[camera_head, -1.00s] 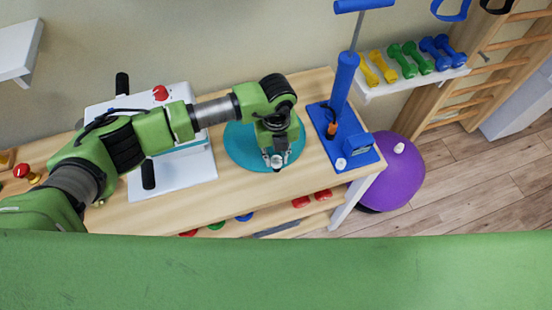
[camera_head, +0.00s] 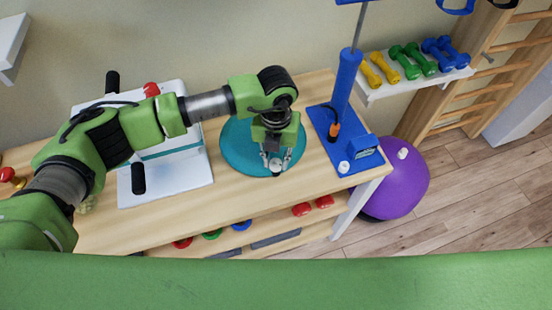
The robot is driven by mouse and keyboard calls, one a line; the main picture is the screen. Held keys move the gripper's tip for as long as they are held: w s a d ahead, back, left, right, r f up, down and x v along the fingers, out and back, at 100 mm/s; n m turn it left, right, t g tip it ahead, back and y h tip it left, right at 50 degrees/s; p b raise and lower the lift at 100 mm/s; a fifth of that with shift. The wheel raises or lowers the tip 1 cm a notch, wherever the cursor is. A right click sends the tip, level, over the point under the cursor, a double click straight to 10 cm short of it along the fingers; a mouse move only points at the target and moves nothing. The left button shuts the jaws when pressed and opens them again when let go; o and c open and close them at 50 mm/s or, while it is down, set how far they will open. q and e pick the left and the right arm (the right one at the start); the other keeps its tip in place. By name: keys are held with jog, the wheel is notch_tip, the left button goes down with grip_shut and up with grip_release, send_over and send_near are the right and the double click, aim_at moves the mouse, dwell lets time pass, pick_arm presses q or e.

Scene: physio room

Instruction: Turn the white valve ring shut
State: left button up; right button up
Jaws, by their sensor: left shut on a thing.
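A round teal cushion (camera_head: 234,152) lies flat on the wooden table. My left gripper (camera_head: 275,166) points down over its front right part, with its fingertips low at the cushion. The fingers are shut on a small pale thing between the tips, which looks like the white valve ring; the fingers hide most of it, and I cannot tell how far it is turned. My right gripper is not in view.
A blue pump (camera_head: 346,85) on a blue base stands right of the cushion. A white device (camera_head: 190,178) with black handles stands left, under my left arm. A purple ball (camera_head: 400,190) sits on the floor beyond the table's right end. Dumbbells (camera_head: 405,62) lie on a wall shelf.

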aim_at(276, 165)
pick_arm(q)
jog(key=o, duration=1.1)
jog(key=shift+c, duration=0.2)
notch_tip(276, 165, up, 12)
